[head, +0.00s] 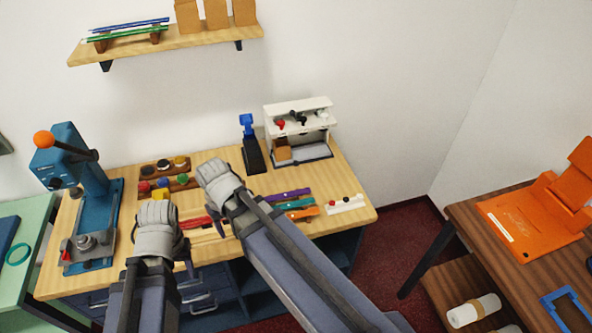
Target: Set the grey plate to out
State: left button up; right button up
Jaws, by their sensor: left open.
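A grey plate (100,249) with a round metal piece on it lies at the near end of the blue base of a lever press (88,170), at the left of the counter. A darker grey slab (312,153) lies at the foot of a white stand (297,105); I cannot tell for certain which one the task means. My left gripper (158,232) is open over the front of the counter, right of the press and apart from it. My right gripper (221,183) is over the counter's middle; its fingertips are hard to make out.
The press lever has an orange knob (43,139). Wooden trays (164,163) with coloured knobs stand behind my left gripper. Coloured strips (290,196) and a small white block (346,205) lie to the right. A blue-and-black tool (251,150) stands by the white stand.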

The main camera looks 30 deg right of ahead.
jog(key=w+d+f+m+t+y+b, duration=0.15)
jog(key=w+d+m, duration=0.25)
jog(key=w+d, duration=0.95)
jog(key=m+t+h+b, duration=0.1)
jog(key=m+t+b, duration=0.1)
jog(key=m+t, duration=0.1)
send_near(297, 163)
jog(key=f, duration=0.1)
jog(key=b+x, duration=0.4)
jog(key=x, duration=0.1)
jog(key=b+x, duration=0.3)
jog(key=shift+w, duration=0.35)
grip_shut()
